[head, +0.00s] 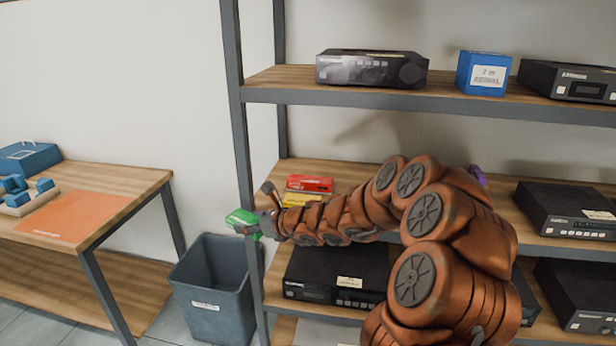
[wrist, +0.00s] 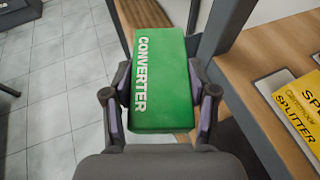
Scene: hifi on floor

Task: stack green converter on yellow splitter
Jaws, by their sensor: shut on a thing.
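The green converter (wrist: 162,85) is a green box with white lettering, held between the two fingers of my gripper (wrist: 160,100) in the wrist view. In the head view the converter (head: 242,222) is at the left end of my arm, in front of the shelf's left post. My gripper (head: 262,222) is shut on it. The yellow splitter (head: 302,201) lies on the middle shelf, partly hidden by my arm. In the wrist view the splitter (wrist: 303,108) is at the right edge, apart from the converter and cut off by the frame.
A red box (head: 310,184) lies behind the splitter. The shelf post (head: 236,120) stands close to the converter. A grey bin (head: 213,285) stands below on the floor. A table with an orange mat (head: 75,214) is at left. Black devices fill other shelf places.

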